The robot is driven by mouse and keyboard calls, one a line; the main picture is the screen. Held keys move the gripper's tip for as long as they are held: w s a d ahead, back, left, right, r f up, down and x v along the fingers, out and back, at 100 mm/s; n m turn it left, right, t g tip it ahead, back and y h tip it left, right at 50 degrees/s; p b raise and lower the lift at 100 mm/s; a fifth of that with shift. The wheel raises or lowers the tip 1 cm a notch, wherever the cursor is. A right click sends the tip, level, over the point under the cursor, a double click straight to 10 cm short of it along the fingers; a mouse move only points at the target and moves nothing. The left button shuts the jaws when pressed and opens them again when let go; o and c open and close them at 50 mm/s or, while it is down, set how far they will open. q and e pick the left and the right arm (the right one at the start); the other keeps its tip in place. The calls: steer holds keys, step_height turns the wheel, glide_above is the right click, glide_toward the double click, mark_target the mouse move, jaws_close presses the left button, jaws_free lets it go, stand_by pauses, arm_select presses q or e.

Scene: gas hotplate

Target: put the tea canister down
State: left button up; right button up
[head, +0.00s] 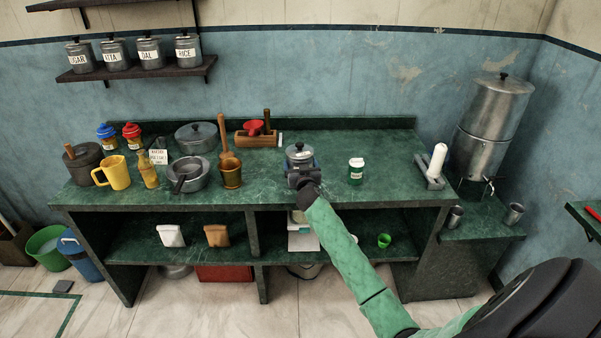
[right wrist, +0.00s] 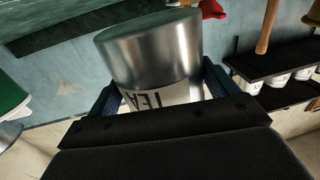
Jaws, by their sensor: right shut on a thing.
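The tea canister (head: 299,153) is a steel can with a dark knobbed lid, over the middle of the green counter (head: 325,150). My right gripper (head: 301,170) reaches it from the front and is shut around it. In the right wrist view, the canister (right wrist: 150,50) sits between the two blue fingers of my right gripper (right wrist: 160,88), its TEA label partly hidden by the gripper. It looks upright in the head view. My left gripper is not in view.
A green jar with a white lid (head: 356,171) stands right of the canister. A wooden box with a red item (head: 257,139) is behind left, and a brass mortar (head: 231,174) is left. Counter around the canister is bare.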

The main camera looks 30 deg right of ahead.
steer(key=shift+a+f+p, duration=0.1)
steer(key=shift+f+p, duration=0.35)
steer(key=shift+f, duration=1.4)
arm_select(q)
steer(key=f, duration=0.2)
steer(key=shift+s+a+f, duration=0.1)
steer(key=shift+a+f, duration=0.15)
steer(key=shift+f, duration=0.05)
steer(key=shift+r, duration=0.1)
arm_select(e)
steer(key=o, duration=1)
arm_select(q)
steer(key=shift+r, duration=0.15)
